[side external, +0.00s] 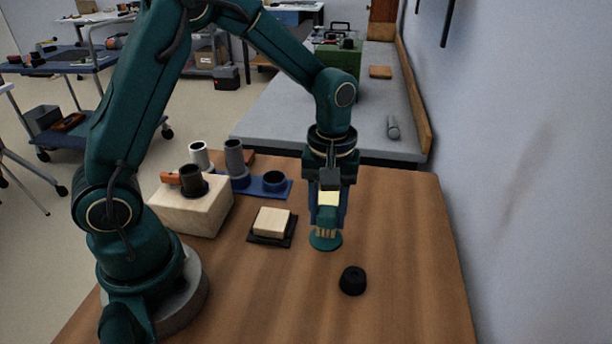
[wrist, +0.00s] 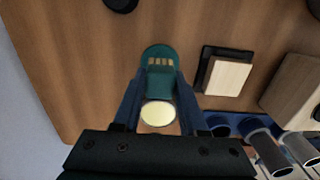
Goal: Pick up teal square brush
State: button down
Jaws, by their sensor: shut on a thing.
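The teal brush (side external: 327,216) is upright between the fingers of my gripper (side external: 328,219) over the right half of the wooden table. It has a pale cream top and tan strips at its lower end. A round teal base (side external: 325,244) shows under the strips; I cannot tell whether it is part of the brush. In the wrist view the teal brush (wrist: 160,83) sits between the two blue fingers of my gripper (wrist: 159,76), which are shut on it. I cannot tell whether the brush is clear of the base.
A black round piece (side external: 352,280) lies at the front right. A pale block on a black pad (side external: 259,240) is to the left. A larger wooden block (side external: 190,212) and a blue tray (side external: 268,196) with cylinders stand further left. The right side of the table is bare.

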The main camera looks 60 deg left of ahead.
aim_at(322, 207)
jog(key=r, duration=0.1)
jog(key=a+r, duration=0.1)
jog(key=r, duration=0.1)
jog(key=shift+s+a, duration=0.1)
jog(key=shift+s, duration=0.05)
jog(key=s+a+r, duration=0.4)
jog(key=a+r, duration=0.2)
jog(key=a, duration=0.3)
jog(key=shift+a, duration=0.4)
jog(key=shift+r, duration=0.1)
jog(key=c, duration=1)
grip_release()
grip_shut()
jog(key=w, duration=0.7)
jog(key=shift+w+d+f, duration=0.55)
jog(key=shift+d+f, duration=0.15)
jog(key=shift+f, duration=0.7)
jog(key=shift+w+d+f, duration=0.55)
jog(key=shift+d+f, duration=0.2)
jog(key=shift+f, duration=0.7)
jog(key=shift+w+d+f, duration=0.55)
jog(key=shift+d+f, duration=0.15)
jog(key=shift+f, duration=0.7)
